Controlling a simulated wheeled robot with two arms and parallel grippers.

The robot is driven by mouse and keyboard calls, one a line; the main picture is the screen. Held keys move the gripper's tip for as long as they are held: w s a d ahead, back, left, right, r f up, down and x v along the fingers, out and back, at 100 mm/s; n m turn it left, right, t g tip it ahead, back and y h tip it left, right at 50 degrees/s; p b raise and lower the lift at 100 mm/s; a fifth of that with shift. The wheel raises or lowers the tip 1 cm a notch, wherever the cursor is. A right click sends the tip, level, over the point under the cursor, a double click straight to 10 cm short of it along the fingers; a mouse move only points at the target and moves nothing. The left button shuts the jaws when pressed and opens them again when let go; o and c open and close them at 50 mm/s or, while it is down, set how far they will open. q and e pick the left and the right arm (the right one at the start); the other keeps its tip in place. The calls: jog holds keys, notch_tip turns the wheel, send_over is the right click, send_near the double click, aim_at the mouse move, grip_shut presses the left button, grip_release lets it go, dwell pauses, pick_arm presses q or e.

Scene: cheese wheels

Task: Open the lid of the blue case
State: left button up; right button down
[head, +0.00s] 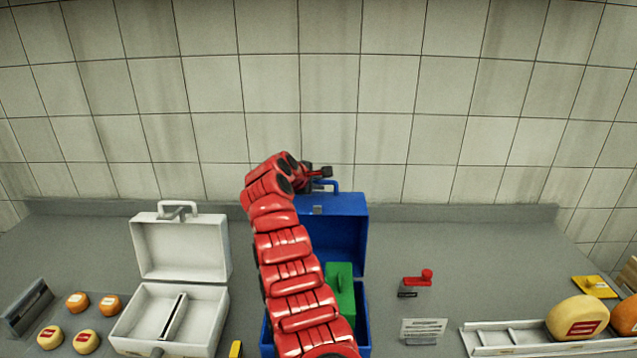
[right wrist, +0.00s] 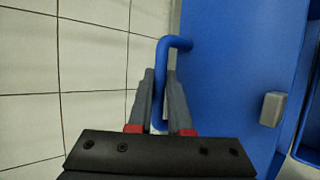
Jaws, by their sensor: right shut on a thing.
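The blue case (head: 363,310) stands on the counter with its lid (head: 347,235) upright, leaning back toward the tiled wall. A green block (head: 341,285) shows inside the case. My red right arm crosses in front and hides the case's left side. My right gripper (head: 322,172) is at the top edge of the lid, shut on the blue handle (head: 331,184). In the right wrist view the handle (right wrist: 161,70) passes between the two fingers (right wrist: 160,95), and the lid (right wrist: 235,60) fills the right side. My left gripper is not in view.
A white case (head: 182,250) stands open at left, with several small cheeses (head: 77,301) beside it. A red-handled tool (head: 418,279), a small sign (head: 423,329) and a tray (head: 480,340) with large cheeses (head: 577,317) are at right. The tiled wall is close behind the lid.

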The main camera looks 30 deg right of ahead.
jog(key=shift+f, duration=0.1)
jog(key=c, duration=0.8)
grip_release()
jog(key=shift+c, duration=0.2)
jog(key=shift+s+a+r+b, duration=0.25)
jog(key=shift+a+b, duration=0.1)
jog(key=shift+a, duration=0.1)
jog(key=b+v, duration=0.5)
jog(key=v, duration=1.1)
jog(key=shift+r, duration=0.2)
jog(key=shift+s+a+f, duration=0.1)
jog(key=shift+a, duration=0.05)
